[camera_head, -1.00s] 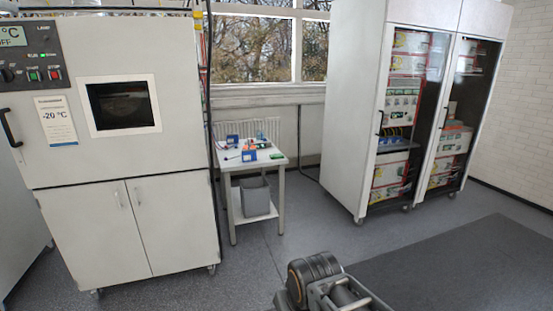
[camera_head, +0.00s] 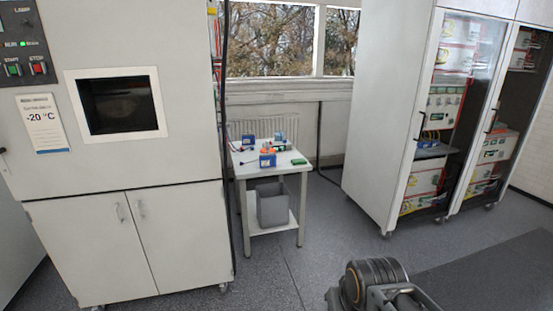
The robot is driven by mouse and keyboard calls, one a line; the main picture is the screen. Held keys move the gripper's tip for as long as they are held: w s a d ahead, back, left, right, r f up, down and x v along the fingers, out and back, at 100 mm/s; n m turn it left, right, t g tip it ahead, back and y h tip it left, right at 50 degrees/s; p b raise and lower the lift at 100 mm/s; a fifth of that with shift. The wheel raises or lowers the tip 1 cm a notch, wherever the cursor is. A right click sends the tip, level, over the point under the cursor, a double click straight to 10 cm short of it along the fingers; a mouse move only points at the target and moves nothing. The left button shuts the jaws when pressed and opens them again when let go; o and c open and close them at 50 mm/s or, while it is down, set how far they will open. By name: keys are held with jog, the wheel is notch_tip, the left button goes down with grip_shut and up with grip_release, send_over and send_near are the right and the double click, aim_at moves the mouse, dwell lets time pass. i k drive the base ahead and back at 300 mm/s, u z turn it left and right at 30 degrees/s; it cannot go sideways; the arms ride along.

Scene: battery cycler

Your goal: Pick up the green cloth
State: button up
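A small, flat green thing (camera_head: 298,161) lies near the right edge of the white table (camera_head: 246,172). It may be the green cloth, but it is too small to tell for sure. Part of my arm shows at the bottom right, well in front of the table. My gripper's fingers are not in view.
Blue boxes (camera_head: 267,160) and small items share the tabletop. A grey bin (camera_head: 272,205) stands on its lower shelf. A large white test chamber (camera_head: 130,230) is left of the table, a glass-doored cabinet (camera_head: 385,120) right. Grey floor in front is clear.

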aim_at(298, 161)
jog(key=z, duration=0.3)
jog(key=i, duration=2.35)
jog(key=u, duration=0.55)
jog(key=i, duration=1.35)
jog(key=u, duration=0.4)
